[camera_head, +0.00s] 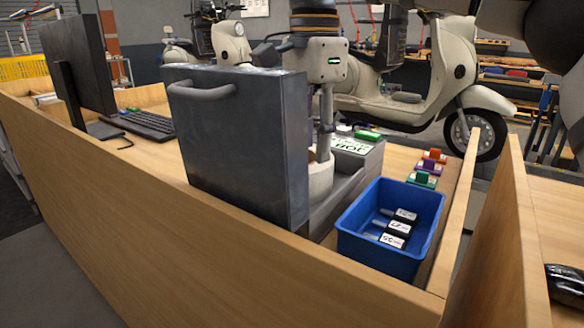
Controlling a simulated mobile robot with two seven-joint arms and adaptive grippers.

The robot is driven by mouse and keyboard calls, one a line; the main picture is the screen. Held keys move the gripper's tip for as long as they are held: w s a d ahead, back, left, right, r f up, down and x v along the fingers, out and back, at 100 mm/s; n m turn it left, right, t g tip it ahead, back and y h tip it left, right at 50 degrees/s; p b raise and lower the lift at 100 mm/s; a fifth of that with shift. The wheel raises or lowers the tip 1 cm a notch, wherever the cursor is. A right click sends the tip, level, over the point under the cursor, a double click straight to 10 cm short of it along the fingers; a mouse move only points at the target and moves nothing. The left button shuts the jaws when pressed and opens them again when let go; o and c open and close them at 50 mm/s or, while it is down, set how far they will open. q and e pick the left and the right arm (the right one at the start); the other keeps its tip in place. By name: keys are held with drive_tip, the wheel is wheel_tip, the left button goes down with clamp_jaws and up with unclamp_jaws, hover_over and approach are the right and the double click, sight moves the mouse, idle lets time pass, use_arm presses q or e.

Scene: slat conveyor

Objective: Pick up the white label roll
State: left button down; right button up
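The white label roll (321,181) shows as a pale cylinder behind the right edge of the grey metal panel. Its left part is hidden by that panel. My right gripper (321,152) points straight down from above, with its fingers at the top of the roll. The panel's edge hides part of the fingers, so I cannot tell whether they are closed on the roll. My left gripper is not in view.
The grey metal panel (238,140) with a handle stands in front. A blue bin (350,243) with several labelled items sits to the right. Small coloured blocks (428,168) lie behind it. Wooden side walls (519,230) border the bench. A monitor (78,62) and keyboard (150,124) stand at left.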

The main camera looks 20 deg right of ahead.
sight(310, 167)
wheel_tip(310, 167, down, 6)
drive_tip(key=shift+r+p, duration=0.2)
drive_tip(key=shift+p, duration=0.15)
clamp_jaws()
drive_tip(key=shift+r, duration=0.1)
